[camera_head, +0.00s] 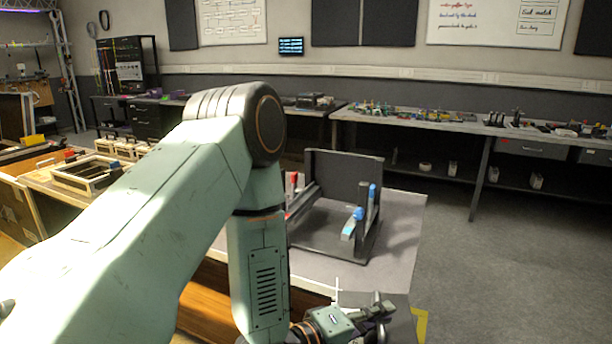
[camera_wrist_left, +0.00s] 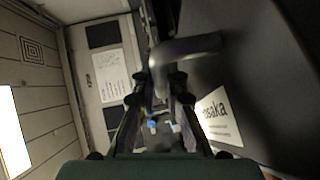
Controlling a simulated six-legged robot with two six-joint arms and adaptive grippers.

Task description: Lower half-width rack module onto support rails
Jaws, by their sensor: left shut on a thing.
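The support frame (camera_head: 343,172) stands on the grey bench top in the head view, with a black back panel and upright side rails. Blue parts (camera_head: 356,213) sit on its right side and a red part on its left. My left gripper (camera_head: 378,308) is low in front of the frame, near the bench's front edge. In the left wrist view its fingers (camera_wrist_left: 158,78) are shut on a grey bar handle (camera_wrist_left: 195,47). A dark panel (camera_wrist_left: 250,60) with a white label fills the right side there; it appears to be the rack module. Most of the module is hidden in the head view.
The grey bench top (camera_head: 400,215) is bare right of the frame. Wooden trays (camera_head: 85,175) lie on a table at left. A long workbench (camera_head: 440,122) with small parts runs along the back wall. Open floor (camera_head: 520,255) lies at right.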

